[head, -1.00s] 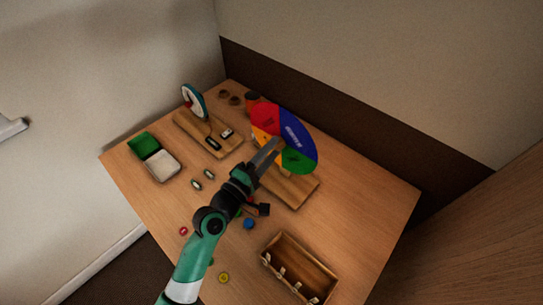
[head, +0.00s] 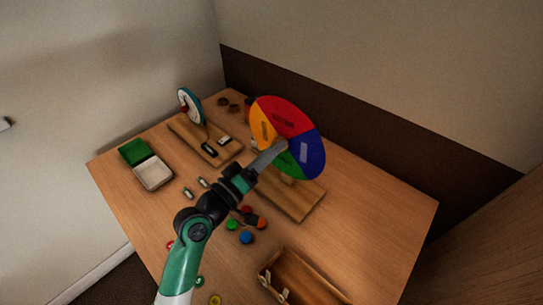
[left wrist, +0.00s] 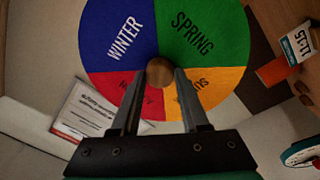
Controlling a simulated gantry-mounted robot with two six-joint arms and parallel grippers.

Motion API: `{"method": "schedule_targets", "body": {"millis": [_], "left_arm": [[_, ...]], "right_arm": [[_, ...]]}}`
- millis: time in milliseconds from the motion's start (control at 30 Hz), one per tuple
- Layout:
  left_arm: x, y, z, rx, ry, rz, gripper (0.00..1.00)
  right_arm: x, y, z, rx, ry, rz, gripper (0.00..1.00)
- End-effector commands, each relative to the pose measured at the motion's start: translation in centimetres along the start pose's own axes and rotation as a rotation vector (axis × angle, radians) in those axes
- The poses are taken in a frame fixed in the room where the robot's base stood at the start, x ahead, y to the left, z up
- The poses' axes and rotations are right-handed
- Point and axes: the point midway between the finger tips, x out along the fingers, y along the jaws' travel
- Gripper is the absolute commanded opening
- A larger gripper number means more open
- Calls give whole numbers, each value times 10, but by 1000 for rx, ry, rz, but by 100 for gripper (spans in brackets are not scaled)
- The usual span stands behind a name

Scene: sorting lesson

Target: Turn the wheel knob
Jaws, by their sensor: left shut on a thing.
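The season wheel (head: 304,148) stands upright on a wooden base (head: 300,198) at the back of the table. It has red, blue, green and orange quarters; red is at the top and blue at the lower right in the head view. My left gripper (head: 280,147) reaches the wheel's centre. In the left wrist view, the round wooden knob (left wrist: 160,71) sits at the wheel's middle, and the left gripper (left wrist: 160,78) is shut on it. The fingers hide parts of the red and orange quarters. My right gripper is not in view.
A clock-like dial (head: 190,105) on a wooden board stands to the left. A green and white box (head: 153,174) lies at the left. A wooden tray (head: 318,272) is at the front, with coloured discs (head: 246,237) nearby. The table's right side is clear.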

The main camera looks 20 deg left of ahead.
Motion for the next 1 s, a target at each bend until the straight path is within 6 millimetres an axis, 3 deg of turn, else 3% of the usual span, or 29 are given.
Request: {"method": "schedule_targets", "body": {"millis": [667,700,833,1000], "left_arm": [[0,0,0,63,-6,6,0],[0,0,0,62,-6,6,52],[0,0,0,62,-6,6,75],[0,0,0,62,-6,6,75]], "right_arm": [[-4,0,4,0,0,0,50],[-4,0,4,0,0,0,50],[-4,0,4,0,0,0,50],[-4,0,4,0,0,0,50]]}}
